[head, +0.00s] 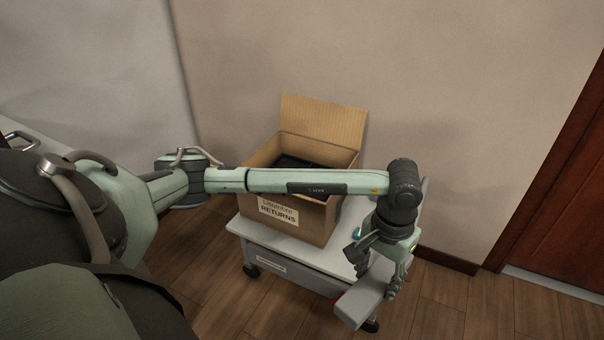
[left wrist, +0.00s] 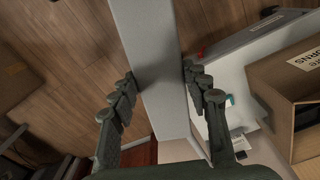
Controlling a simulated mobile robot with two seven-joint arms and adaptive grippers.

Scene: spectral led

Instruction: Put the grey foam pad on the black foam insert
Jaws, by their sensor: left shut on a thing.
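The grey foam pad (head: 358,304) is a light grey slab held beyond the front right corner of the cart, above the floor. My left gripper (head: 374,275) is shut on it. In the left wrist view the pad (left wrist: 152,60) runs up between the two fingers of my left gripper (left wrist: 160,76). The black foam insert (head: 290,160) shows as a dark patch inside the open cardboard box, partly hidden by the box wall and my left forearm. The pad is apart from the box, to its front right. My right gripper is not in view.
The cardboard box (head: 258,190), labelled RETURNS, stands on a grey wheeled cart (head: 262,232) with its back flap up. A small blue thing (head: 357,232) lies on the cart near my wrist. Walls stand behind and a brown door (head: 555,190) at right.

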